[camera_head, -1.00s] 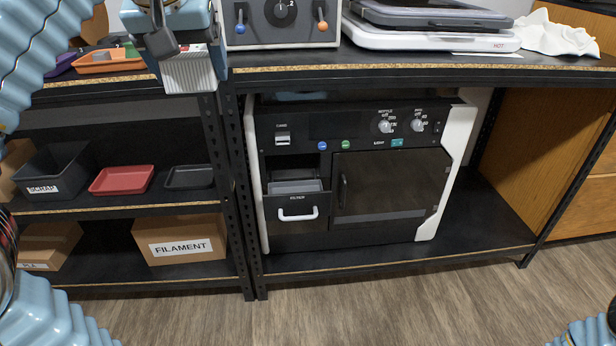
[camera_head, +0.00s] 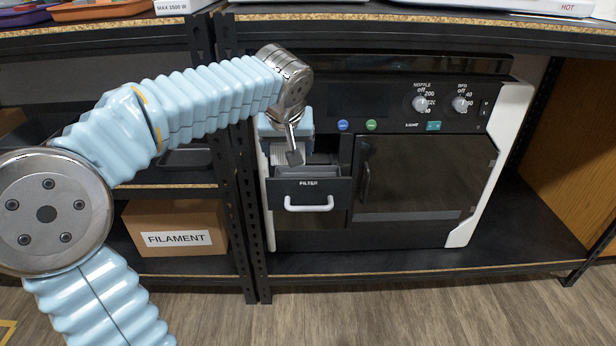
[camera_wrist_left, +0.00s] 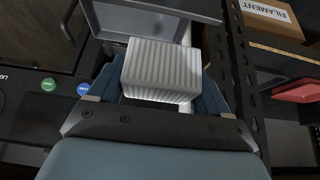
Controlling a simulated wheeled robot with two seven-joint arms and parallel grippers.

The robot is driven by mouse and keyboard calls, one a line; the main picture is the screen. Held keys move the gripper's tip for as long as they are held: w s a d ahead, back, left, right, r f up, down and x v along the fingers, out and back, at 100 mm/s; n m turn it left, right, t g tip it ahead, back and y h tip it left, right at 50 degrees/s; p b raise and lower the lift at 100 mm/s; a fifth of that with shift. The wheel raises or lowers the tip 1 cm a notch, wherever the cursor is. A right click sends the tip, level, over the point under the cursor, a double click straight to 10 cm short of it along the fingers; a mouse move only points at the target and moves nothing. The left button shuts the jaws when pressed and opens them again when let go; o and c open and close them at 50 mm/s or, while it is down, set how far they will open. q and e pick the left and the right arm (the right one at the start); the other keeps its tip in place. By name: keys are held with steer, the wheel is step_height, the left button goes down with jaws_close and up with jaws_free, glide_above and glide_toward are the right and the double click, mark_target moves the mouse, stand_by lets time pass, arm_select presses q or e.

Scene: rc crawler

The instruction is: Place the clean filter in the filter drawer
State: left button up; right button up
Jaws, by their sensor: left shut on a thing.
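The clean filter (camera_wrist_left: 162,72) is a white pleated block. My left gripper (camera_wrist_left: 160,92) is shut on it in the left wrist view. In the head view the left gripper (camera_head: 285,140) is at the front of the black machine, above the left part of the filter drawer (camera_head: 310,190). The drawer is pulled open and has a white handle. A little of the white filter (camera_head: 280,153) shows below the gripper, just above or at the drawer opening; whether it touches the drawer cannot be told. My right gripper is not in view.
The machine's dark door (camera_head: 420,175) is closed, right of the drawer. A black shelf post (camera_head: 245,190) stands close to the left. A FILAMENT box (camera_head: 175,228) is on the lower left shelf. The floor in front is clear.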

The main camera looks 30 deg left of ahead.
arm_select(q)
steer(key=w+f, duration=0.1)
steer(key=w+d+f, duration=0.1)
steer(key=f, duration=0.1)
steer(key=w+d+f+b, duration=0.1)
steer(key=w+f, duration=0.1)
steer(key=shift+f, duration=0.2)
steer(key=shift+w+d+f+b, duration=0.15)
steer(key=shift+f+b, duration=0.1)
steer(key=shift+f, duration=0.65)
steer(key=shift+w+a+f+b, duration=0.1)
steer(key=shift+f+b, duration=0.15)
steer(key=shift+f, duration=0.65)
steer(key=shift+f, duration=0.15)
steer(key=o, duration=1.1)
steer(key=shift+r, duration=0.25)
steer(key=p+v, duration=0.2)
steer(key=v, duration=0.9)
steer(key=shift+s+d+r, duration=0.15)
steer(key=shift+s+r, duration=0.1)
steer(key=shift+r, duration=0.05)
